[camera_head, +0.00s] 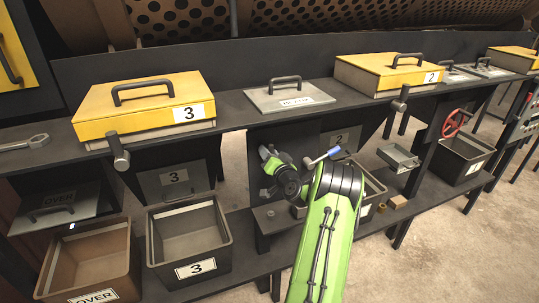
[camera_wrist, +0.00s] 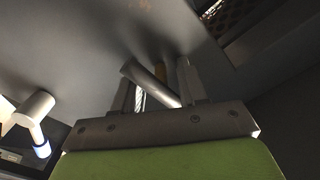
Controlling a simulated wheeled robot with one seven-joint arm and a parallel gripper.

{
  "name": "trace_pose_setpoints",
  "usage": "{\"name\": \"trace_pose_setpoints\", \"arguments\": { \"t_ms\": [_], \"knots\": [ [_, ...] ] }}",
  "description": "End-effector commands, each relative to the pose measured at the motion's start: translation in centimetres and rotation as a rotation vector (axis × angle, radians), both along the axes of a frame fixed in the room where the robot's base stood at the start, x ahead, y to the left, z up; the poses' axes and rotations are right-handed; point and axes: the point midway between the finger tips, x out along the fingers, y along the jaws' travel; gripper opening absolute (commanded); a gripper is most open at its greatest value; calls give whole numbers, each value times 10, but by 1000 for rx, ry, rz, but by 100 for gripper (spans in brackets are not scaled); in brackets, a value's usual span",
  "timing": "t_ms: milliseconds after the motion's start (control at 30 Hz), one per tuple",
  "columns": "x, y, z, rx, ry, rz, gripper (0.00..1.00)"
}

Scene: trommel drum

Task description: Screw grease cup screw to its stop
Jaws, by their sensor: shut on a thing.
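My gripper (camera_wrist: 160,88) reaches up under a dark grey panel, with its two fingers on either side of a grey cylindrical bar (camera_wrist: 148,82). The bar lies tilted across the space between the fingers and looks like the crosspiece of the grease cup screw. The fingers are shut on this piece. How far the screw sits in its hole is hidden.
Yellow boxes marked 3 (camera_head: 148,102) and 2 (camera_head: 396,72) stand on the bench. Bins (camera_head: 187,240) stand on the lower shelf. A red handwheel (camera_head: 457,122) is at right. Open floor lies at front right.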

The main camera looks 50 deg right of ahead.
Motion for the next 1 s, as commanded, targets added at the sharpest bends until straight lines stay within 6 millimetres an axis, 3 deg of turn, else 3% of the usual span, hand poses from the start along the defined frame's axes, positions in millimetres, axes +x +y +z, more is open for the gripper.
{"name": "trace_pose_setpoints", "arguments": {
  "t_ms": [167,200,300,667,1000],
  "knots": [
    [0,1,0,8,-5,2,12],
    [0,1,0,8,-5,2,45],
    [0,1,0,6,-3,1,57],
    [-9,5,-1,3,0,1,57],
    [-89,51,-5,7,-2,-5,57]
  ]
}}
